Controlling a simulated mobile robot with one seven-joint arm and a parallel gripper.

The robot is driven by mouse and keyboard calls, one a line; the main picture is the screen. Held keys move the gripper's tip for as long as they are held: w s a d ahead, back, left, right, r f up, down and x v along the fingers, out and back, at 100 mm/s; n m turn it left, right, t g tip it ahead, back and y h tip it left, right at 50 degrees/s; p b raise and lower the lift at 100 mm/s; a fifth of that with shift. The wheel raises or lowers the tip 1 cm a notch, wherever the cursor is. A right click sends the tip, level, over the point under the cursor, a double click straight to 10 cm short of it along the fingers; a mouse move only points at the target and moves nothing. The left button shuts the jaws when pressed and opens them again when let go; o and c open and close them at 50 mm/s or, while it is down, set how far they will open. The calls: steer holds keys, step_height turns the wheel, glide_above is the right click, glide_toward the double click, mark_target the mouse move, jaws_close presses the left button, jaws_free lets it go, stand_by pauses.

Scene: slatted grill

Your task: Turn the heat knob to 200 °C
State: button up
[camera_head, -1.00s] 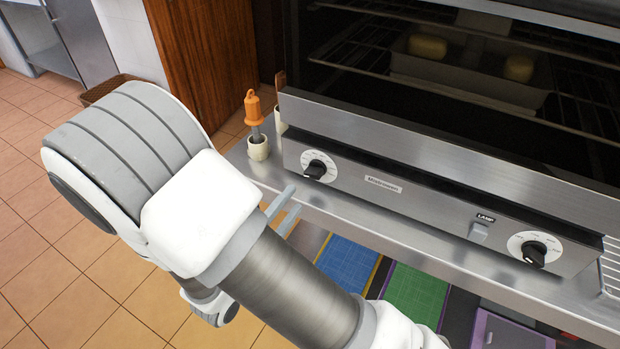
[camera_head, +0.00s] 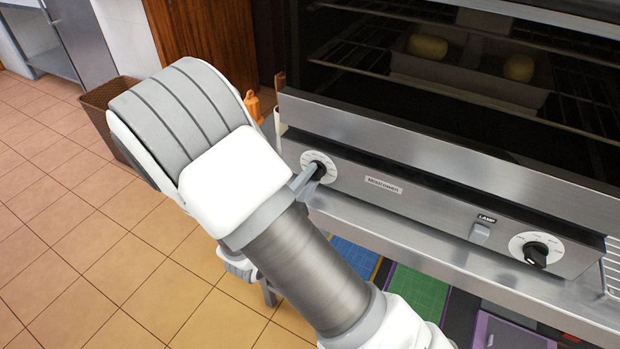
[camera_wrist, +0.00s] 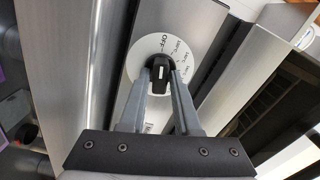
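The left knob (camera_wrist: 160,70) is black on a round white dial (camera_wrist: 137,56), marked OFF with a ring of further small labels that are hard to read. In the head view this dial (camera_head: 311,159) is on the left end of the steel control panel, with its knob partly hidden by my fingers. My gripper (camera_head: 315,170) is at this knob. In the wrist view my gripper (camera_wrist: 161,73) has its two grey fingers spread, one on each side of the knob. Whether they touch it is unclear.
The panel also holds a lamp switch (camera_head: 480,232) and a right knob (camera_head: 535,254). The oven (camera_head: 440,110) above holds a tray with two yellowish pieces of food. An orange-handled tool (camera_head: 253,106) stands behind my arm. A steel ledge (camera_head: 400,226) runs below the panel.

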jaws_close()
